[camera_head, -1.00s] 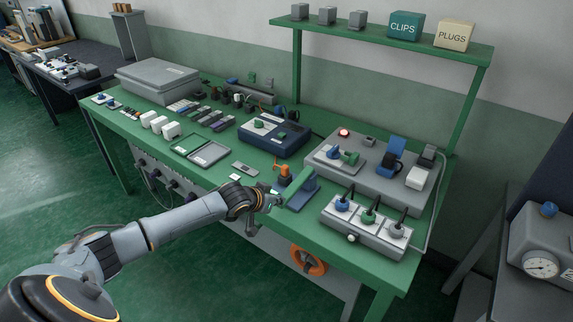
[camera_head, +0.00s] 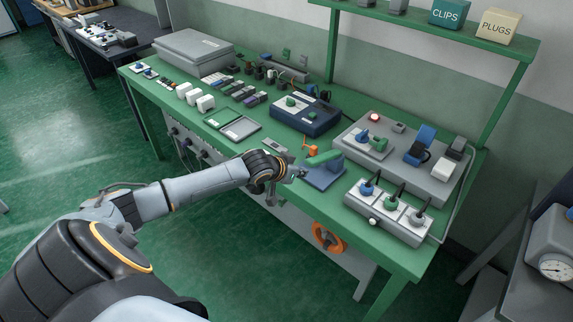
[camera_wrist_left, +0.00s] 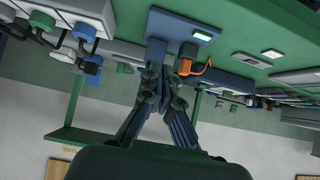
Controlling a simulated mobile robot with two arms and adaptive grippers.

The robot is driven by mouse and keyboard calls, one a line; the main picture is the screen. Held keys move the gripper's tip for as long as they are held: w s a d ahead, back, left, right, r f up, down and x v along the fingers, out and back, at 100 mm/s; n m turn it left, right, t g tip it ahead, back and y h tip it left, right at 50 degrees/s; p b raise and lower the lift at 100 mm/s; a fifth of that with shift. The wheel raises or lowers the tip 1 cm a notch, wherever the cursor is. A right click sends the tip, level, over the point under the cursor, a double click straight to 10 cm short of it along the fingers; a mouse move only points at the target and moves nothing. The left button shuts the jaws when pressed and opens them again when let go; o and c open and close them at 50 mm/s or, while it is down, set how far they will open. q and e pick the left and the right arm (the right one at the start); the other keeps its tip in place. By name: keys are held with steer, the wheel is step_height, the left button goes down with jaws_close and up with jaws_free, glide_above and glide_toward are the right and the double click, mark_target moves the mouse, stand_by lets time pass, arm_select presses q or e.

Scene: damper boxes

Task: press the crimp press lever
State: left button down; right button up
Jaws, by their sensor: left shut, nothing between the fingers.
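The lever's near end points toward my left gripper (camera_head: 300,173), which is just left of the press. In the left wrist view, the gripper's fingers (camera_wrist_left: 153,82) are together with nothing held, in front of the blue base (camera_wrist_left: 190,28). The lever is hidden or hard to make out there, so contact cannot be told. My right gripper is out of view.
An orange part (camera_head: 311,148) stands close behind the lever. A grey box with three knobs (camera_head: 388,213) is to the right. A larger grey panel (camera_head: 432,175) and a dark blue box (camera_head: 305,116) lie behind. An orange handwheel (camera_head: 327,238) is below the table edge.

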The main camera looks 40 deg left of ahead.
arm_select(q)
steer(key=b+v, duration=0.1)
steer(key=v, duration=0.6)
steer(key=shift+s, duration=0.4)
steer(key=shift+a, duration=0.1)
